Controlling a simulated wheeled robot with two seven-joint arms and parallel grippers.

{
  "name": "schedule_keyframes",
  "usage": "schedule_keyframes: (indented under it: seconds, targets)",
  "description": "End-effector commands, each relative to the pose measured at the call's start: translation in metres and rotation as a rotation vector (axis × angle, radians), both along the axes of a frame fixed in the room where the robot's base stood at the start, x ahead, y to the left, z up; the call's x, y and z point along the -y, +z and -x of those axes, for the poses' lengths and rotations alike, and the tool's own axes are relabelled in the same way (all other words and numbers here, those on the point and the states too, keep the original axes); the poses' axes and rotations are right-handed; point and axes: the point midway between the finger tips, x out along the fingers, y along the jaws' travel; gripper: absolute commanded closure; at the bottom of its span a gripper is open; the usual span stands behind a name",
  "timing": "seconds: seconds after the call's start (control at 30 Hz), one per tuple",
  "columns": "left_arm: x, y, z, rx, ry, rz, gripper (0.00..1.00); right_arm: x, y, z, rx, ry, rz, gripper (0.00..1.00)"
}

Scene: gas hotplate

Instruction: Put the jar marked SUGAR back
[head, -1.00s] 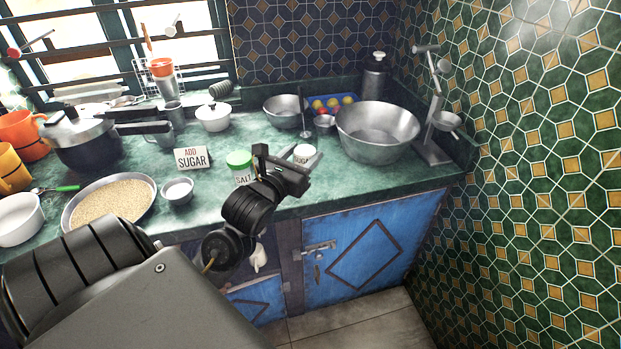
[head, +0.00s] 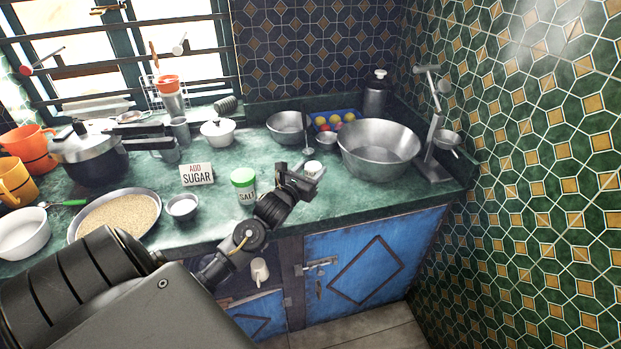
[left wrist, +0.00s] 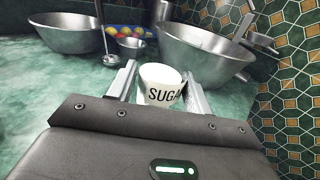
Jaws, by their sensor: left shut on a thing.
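The white jar marked SUGAR (head: 314,167) stands upright between the fingers of my left gripper (head: 303,180), near the ladle on the right part of the green counter. In the left wrist view the jar (left wrist: 160,88) shows its SUGAR lettering, partly covered at the right by a finger. My left gripper is shut on it. I cannot tell whether its base touches the counter. My right gripper is not in view.
A SALT jar with green lid (head: 244,187) stands left of the gripper, with an ADD SUGAR sign (head: 197,175) beyond it. A large metal bowl (head: 378,150) and a ladle (head: 308,147) are close by. A tiled wall (head: 540,190) bounds the right.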

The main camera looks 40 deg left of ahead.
Motion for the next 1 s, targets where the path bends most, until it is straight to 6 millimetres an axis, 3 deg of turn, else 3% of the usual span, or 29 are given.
schedule_keyframes:
  seconds: [0.3, 0.73, 0.77, 0.9, 1.0]
  targets:
    - [-0.003, -0.032, -0.004, 0.000, 0.002, 0.003, 0.77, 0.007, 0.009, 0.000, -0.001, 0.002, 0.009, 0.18]
    - [-0.003, -0.041, -0.004, 0.000, 0.000, 0.000, 0.77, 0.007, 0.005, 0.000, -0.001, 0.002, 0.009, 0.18]
    - [-0.003, -0.040, -0.004, -0.001, 0.000, 0.000, 0.47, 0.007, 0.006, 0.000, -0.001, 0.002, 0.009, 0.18]
    - [-0.003, -0.040, -0.004, -0.001, 0.000, 0.000, 0.29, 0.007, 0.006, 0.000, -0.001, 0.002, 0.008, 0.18]
    - [-0.003, -0.039, -0.004, -0.001, 0.000, 0.000, 0.28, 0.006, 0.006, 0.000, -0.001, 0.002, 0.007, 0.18]
